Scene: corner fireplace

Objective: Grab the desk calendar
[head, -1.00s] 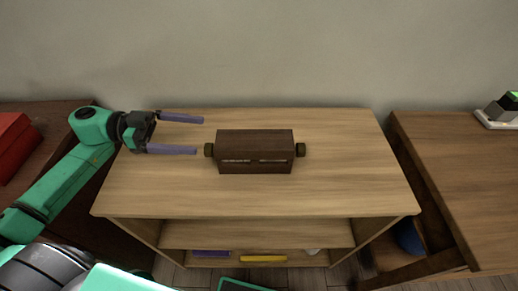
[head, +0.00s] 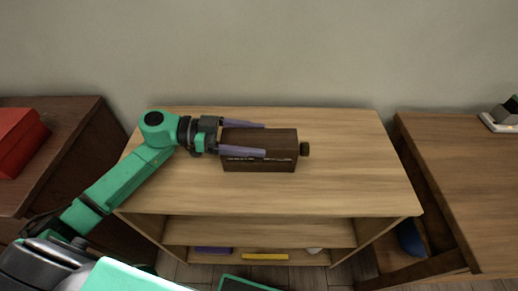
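The desk calendar (head: 281,149) is a dark brown wooden block with a round knob at its right end. It stands on the light wooden shelf unit's top. Its left knob is hidden behind my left gripper. My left gripper (head: 265,139) comes in from the left with its two purple fingers apart. One finger reaches along the far side or top of the calendar, the other along its near face. I cannot tell whether the fingers touch it. My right gripper is not in view.
The shelf unit's top (head: 350,180) is clear around the calendar. A red box (head: 18,140) sits on a dark cabinet at the left. A wooden desk (head: 470,180) stands at the right with a small white-based object (head: 503,120) on it. A blue ball-like object (head: 410,238) is below.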

